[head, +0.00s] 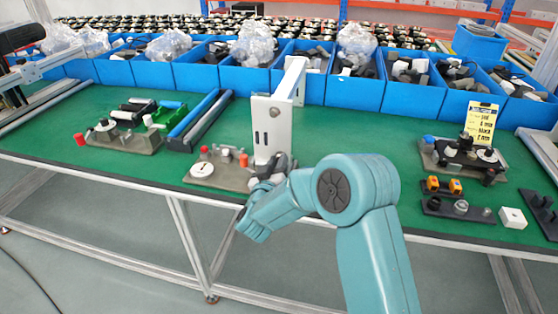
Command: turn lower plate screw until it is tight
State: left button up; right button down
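A white upright plate (272,128) stands on a grey base fixture (222,174) at the front middle of the green bench. The fixture also carries a white round disc (202,169) and small red and orange knobs. My teal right arm reaches in from the lower right. Its gripper (268,182) is at the foot of the plate, at the right end of the fixture. The fingers are small and partly hidden by the wrist, so I cannot tell whether they hold anything. The lower plate screw cannot be made out there. My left gripper is not in view.
Blue bins (355,92) with parts and plastic bags line the back. Another fixture (125,136) and blue-edged rails (200,120) stand left. A fixture with a yellow label (481,121), small dark blocks and a white cube (513,218) stand right. Green bench (370,135) is bare between.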

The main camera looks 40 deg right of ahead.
jog(key=m+b, duration=0.5)
jog(key=b, duration=0.1)
jog(key=m+b, duration=0.3)
jog(key=b, duration=0.1)
jog(key=shift+d+f+m, duration=0.1)
jog(key=shift+f+m, duration=0.15)
jog(key=shift+m, duration=0.05)
jog(key=shift+r+m+b, duration=0.2)
jog(key=shift+m+b, duration=0.35)
jog(key=shift+m, duration=0.05)
jog(key=c, duration=1.1)
grip_release()
